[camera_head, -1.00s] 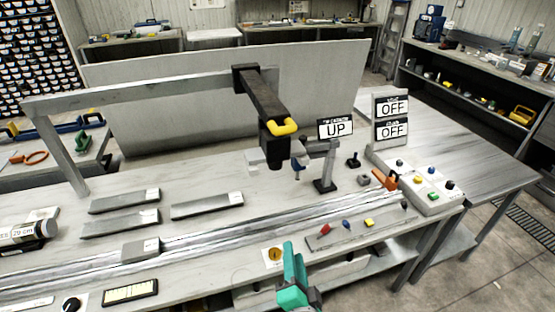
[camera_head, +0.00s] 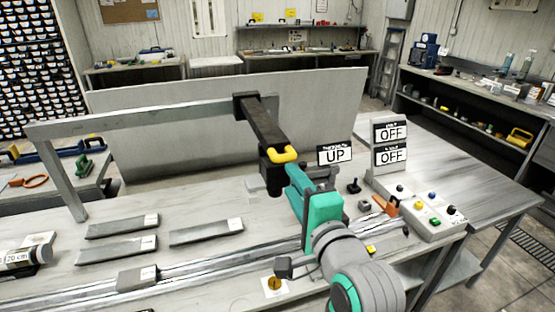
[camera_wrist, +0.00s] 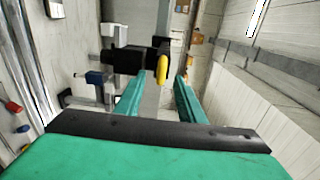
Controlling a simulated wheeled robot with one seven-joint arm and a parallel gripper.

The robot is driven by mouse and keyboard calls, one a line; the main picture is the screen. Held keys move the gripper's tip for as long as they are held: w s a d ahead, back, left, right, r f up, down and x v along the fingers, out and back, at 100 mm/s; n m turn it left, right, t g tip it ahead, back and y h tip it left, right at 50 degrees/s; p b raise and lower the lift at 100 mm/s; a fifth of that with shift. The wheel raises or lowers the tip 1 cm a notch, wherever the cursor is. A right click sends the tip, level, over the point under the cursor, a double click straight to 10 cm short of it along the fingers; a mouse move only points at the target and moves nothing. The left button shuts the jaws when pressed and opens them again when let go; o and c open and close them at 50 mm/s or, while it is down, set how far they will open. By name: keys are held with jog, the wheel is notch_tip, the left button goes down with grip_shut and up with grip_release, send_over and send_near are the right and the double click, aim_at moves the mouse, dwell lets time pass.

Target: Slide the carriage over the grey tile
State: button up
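The carriage (camera_head: 246,106) is a black block on the overhead grey rail, with a dark arm reaching toward me. A yellow handle (camera_head: 283,155) sits at the arm's near end. In the wrist view the handle (camera_wrist: 162,69) shows just beyond and between my fingertips. My gripper (camera_wrist: 166,83) is open, its two teal fingers apart; I cannot tell whether they touch the handle. In the head view my gripper (camera_head: 291,172) is just below and right of the handle. Several grey tiles lie left on the bench, one (camera_head: 205,231) nearest the carriage. A grey block (camera_head: 138,278) sits by the bench track.
A sign reading UP (camera_head: 335,154) stands right of the handle. Two OFF signs (camera_head: 391,144) stand farther right, behind a button panel (camera_head: 430,214). A tall grey panel (camera_head: 170,140) stands behind the rail. My arm hides part of the front bench.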

aim_at(279, 162)
jog(key=x, duration=1)
jog(key=shift+w+a+r, duration=0.15)
jog(key=shift+w+r, duration=0.1)
jog(key=shift+w, duration=0.1)
grip_shut()
